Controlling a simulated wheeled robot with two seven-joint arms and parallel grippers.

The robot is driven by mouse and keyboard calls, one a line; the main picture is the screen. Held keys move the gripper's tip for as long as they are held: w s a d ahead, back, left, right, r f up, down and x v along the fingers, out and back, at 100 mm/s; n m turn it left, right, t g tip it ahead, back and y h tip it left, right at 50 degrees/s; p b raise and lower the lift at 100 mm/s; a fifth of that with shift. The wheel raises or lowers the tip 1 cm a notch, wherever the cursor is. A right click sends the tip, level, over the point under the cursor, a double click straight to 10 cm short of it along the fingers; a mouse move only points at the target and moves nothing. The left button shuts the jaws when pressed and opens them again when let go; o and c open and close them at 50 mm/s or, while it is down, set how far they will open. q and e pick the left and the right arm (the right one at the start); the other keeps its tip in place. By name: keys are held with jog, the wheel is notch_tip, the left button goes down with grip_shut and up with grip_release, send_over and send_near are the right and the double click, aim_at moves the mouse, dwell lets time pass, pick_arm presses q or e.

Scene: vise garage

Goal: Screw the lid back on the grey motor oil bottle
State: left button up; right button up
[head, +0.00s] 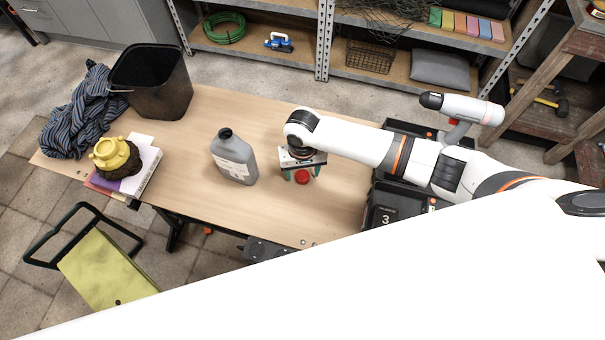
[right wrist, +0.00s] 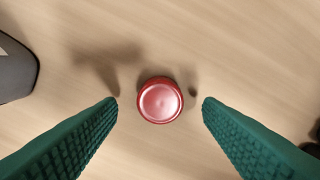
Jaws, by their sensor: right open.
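The grey motor oil bottle (head: 234,160) stands upright on the wooden table, its dark neck at the top left without a red lid on it. Its edge shows at the left in the right wrist view (right wrist: 14,70). The red lid (head: 302,177) lies on the table to the right of the bottle. In the right wrist view the lid (right wrist: 160,101) sits between the green fingertips, touching neither. My right gripper (head: 301,172) is open, pointing down above the lid, with a gap on both sides (right wrist: 160,108). My left gripper is not in view.
A black bin (head: 150,80), striped cloth (head: 75,115) and books with a yellow-brown object (head: 116,158) fill the table's left end. A black case (head: 385,205) stands at the right end. The table (head: 215,105) behind the bottle is clear.

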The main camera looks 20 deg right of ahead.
jog(key=shift+f, duration=0.9)
jog(key=c, duration=1.1)
